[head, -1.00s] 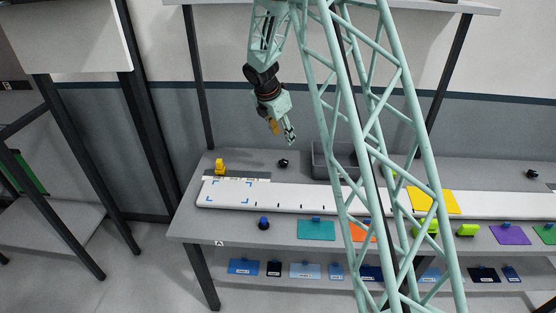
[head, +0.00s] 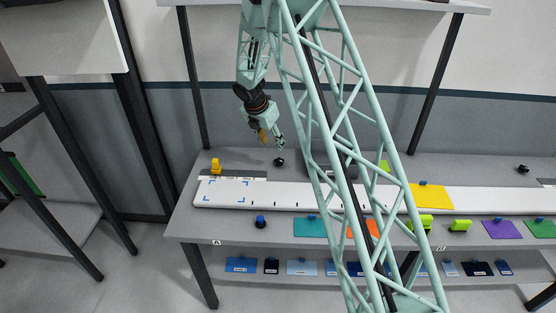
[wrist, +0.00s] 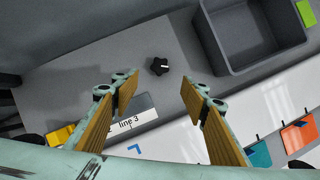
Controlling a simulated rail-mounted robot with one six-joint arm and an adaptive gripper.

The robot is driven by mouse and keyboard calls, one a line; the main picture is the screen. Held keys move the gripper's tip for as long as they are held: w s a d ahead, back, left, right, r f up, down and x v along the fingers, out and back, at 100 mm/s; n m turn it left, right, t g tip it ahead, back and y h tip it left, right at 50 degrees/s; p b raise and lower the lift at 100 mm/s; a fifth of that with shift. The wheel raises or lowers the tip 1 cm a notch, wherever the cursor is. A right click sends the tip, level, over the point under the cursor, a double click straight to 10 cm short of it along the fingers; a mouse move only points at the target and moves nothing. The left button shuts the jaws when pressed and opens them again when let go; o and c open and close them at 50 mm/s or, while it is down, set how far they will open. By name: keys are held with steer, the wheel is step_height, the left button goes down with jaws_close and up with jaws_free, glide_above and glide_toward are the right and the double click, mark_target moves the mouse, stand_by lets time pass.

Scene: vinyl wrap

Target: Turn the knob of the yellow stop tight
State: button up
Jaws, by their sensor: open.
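The yellow stop (head: 216,166) stands at the back left end of the long white board (head: 330,199), beside a grey strip. In the wrist view a part of the yellow stop (wrist: 58,137) shows at the lower left, partly hidden behind my gripper; its knob cannot be made out. My gripper (head: 271,142) hangs above the back of the table, to the right of the stop and higher than it. In the wrist view my gripper (wrist: 160,88) is open, with nothing between its tan finger pads.
A black knob (wrist: 159,66) lies on the table behind the board. A grey bin (wrist: 250,38) stands to its right. A blue-topped knob (head: 261,221) and coloured cards, such as a teal one (head: 310,227), lie along the front. The table's back left is clear.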

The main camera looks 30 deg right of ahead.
mark_target(279, 160)
steer(key=shift+f, duration=0.1)
steer(key=shift+x, duration=6.75)
steer(key=shift+c, duration=0.7)
steer(key=c, duration=0.7)
